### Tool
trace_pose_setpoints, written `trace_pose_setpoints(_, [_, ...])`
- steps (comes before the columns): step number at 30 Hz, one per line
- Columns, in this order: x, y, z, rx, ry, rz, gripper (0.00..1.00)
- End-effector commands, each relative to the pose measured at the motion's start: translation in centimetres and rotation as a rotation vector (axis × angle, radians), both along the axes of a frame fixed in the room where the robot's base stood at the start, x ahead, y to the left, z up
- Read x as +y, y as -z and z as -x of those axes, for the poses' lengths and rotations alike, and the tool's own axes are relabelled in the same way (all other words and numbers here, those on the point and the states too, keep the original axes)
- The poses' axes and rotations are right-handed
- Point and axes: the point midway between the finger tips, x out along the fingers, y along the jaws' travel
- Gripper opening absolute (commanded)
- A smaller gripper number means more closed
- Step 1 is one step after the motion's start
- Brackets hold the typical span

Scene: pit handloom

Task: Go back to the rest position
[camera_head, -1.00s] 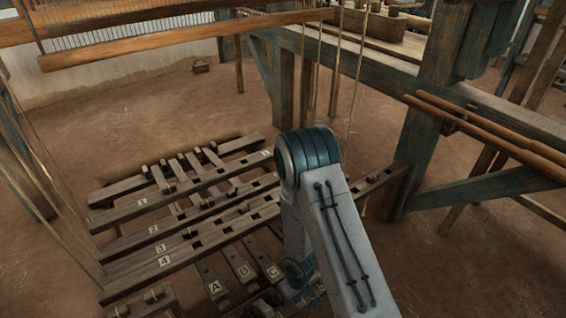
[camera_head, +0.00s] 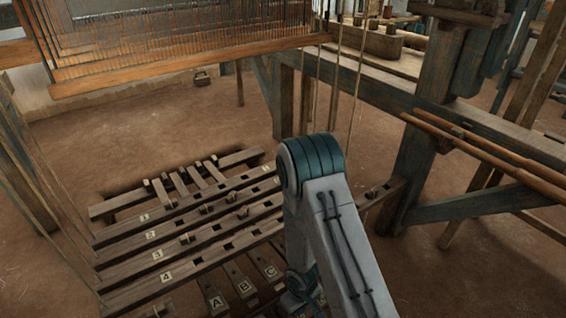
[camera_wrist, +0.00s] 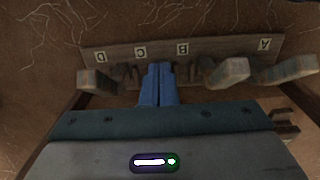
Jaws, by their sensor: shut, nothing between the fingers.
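My gripper (camera_wrist: 158,86) shows in the wrist view as two blue fingers pressed together, with nothing between them. They point at a wooden board (camera_wrist: 210,50) with upside-down labels D, C, B and A, and overlap its edge between C and B; I cannot tell whether they touch it. In the head view my arm rises at the middle and bends down, and the fingers are not visible there. Left of the arm lie several parallel wooden bars, numbered 1 (camera_head: 144,217) to 4 (camera_head: 166,277). Below them are treadles A (camera_head: 216,302), B (camera_head: 245,286) and C (camera_head: 271,270).
A wooden block end (camera_wrist: 228,72) stands right of the fingers and another (camera_wrist: 97,82) left. The loom's upright post (camera_head: 425,150) and long rods (camera_head: 490,155) stand right of my arm. Thin cords (camera_head: 357,90) hang behind it. Bare earth floor (camera_head: 150,120) lies beyond the bars.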

Motion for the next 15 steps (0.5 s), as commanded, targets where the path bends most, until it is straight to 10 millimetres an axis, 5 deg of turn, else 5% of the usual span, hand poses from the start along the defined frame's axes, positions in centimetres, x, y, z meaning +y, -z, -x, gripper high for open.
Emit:
trace_pose_setpoints(6, [-0.2, -1.9, 0.3, 0.000, 0.002, 0.000, 0.00])
trace_pose_setpoints(15, [-0.3, -1.9, 0.4, 0.000, 0.001, 0.000, 0.00])
